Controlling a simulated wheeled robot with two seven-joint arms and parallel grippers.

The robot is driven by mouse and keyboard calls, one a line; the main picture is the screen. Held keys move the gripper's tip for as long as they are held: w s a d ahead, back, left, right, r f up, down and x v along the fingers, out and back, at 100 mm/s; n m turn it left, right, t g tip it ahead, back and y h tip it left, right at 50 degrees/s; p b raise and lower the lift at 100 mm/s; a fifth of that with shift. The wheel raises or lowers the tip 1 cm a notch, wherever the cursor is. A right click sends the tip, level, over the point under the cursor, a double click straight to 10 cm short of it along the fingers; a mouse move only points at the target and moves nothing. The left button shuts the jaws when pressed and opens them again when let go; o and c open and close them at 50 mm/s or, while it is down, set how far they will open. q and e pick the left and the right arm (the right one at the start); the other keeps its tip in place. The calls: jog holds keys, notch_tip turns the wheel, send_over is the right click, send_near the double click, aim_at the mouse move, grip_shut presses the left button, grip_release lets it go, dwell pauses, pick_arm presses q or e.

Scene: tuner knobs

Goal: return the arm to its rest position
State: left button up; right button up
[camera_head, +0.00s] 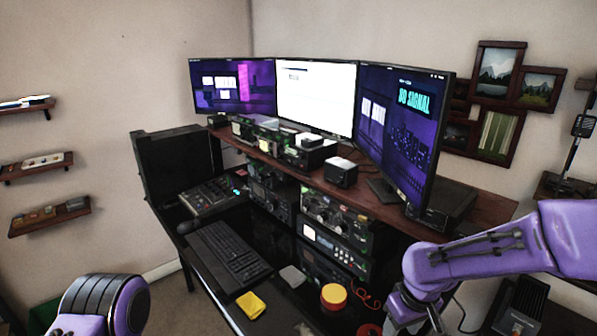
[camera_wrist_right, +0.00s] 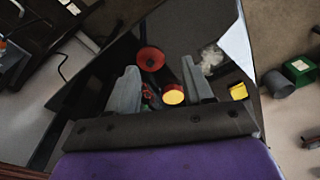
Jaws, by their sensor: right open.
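My right arm (camera_head: 500,245) reaches in from the right in the head view, bent over the right end of the desk. Its jaws are not clear in that view. In the right wrist view my right gripper (camera_wrist_right: 160,83) is open, with its two grey fingers apart and nothing between them in its grasp. It is above the dark desk top. Part of my left arm (camera_head: 100,305) shows at the bottom left of the head view; its gripper is out of frame. Radio units with knobs (camera_head: 335,215) stand under the desk shelf, clear of both arms.
A red and yellow round container (camera_head: 333,296), a yellow cloth (camera_head: 251,304) and a keyboard (camera_head: 229,254) lie on the desk. Three monitors (camera_head: 314,97) stand on the wooden shelf. A green box (camera_wrist_right: 299,66) is on the floor in the wrist view.

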jog(key=w+a+f+m+t+y, duration=0.1)
jog(key=w+a+m+t, duration=0.15)
jog(key=w, duration=0.25)
notch_tip(320, 180, down, 8)
jog(key=d+m+t+b, duration=0.3)
jog(key=m+t, duration=0.1)
jog(key=s+d+f+m+h+b, duration=0.35)
jog(key=s+f, duration=0.45)
jog(key=f, duration=0.4)
pick_arm(q)
notch_tip(320, 180, down, 10)
jog(key=w+b, duration=0.1)
jog(key=b, duration=0.2)
jog(key=shift+f, duration=0.15)
pick_arm(e)
jog(key=s+d+f+g, duration=0.2)
jog(key=s+f, duration=0.5)
jog(key=s, duration=0.3)
jog(key=s+d+f+g+h, duration=0.1)
jog(key=s+d+f+g, duration=0.1)
jog(key=s+f, duration=0.4)
jog(key=s, duration=0.5)
jog(key=shift+s+d+f, duration=0.3)
jog(key=shift+d+f, duration=0.05)
jog(key=shift+f, duration=0.05)
